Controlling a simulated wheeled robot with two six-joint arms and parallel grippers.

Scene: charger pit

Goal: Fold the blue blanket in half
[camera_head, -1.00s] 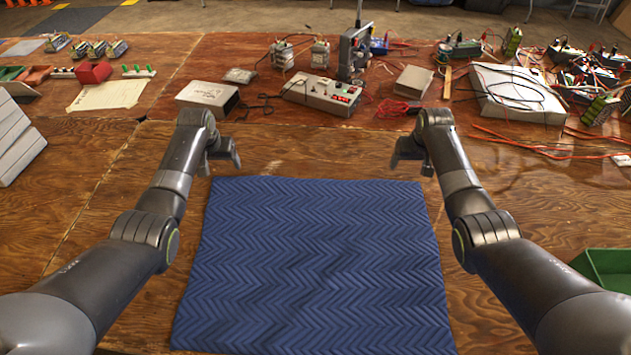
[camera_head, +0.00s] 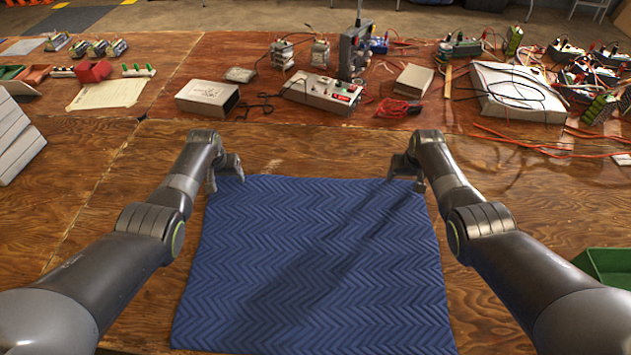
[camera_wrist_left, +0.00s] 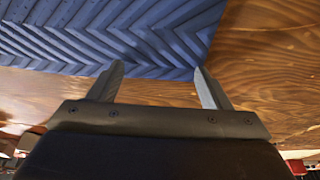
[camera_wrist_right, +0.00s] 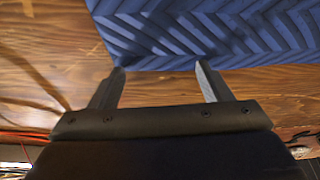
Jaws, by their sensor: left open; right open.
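The blue blanket (camera_head: 310,270) with a zigzag quilted pattern lies flat and spread out on the wooden table. My left gripper (camera_head: 226,182) is open at its far left corner, and my right gripper (camera_head: 404,182) is open at its far right corner. In the left wrist view the blanket (camera_wrist_left: 120,35) reaches the open fingertips (camera_wrist_left: 158,72), with its corner close to one finger. In the right wrist view the blanket (camera_wrist_right: 200,30) edge lies at the fingertips (camera_wrist_right: 158,68). Neither gripper holds cloth. The near edge of the blanket runs out of the head view.
Behind the blanket stand a grey box (camera_head: 207,97), a control box (camera_head: 321,91) and a white case (camera_head: 508,92) with cables. A green bin (camera_head: 605,265) is at the right edge. Bare wood (camera_head: 310,150) lies beyond the blanket.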

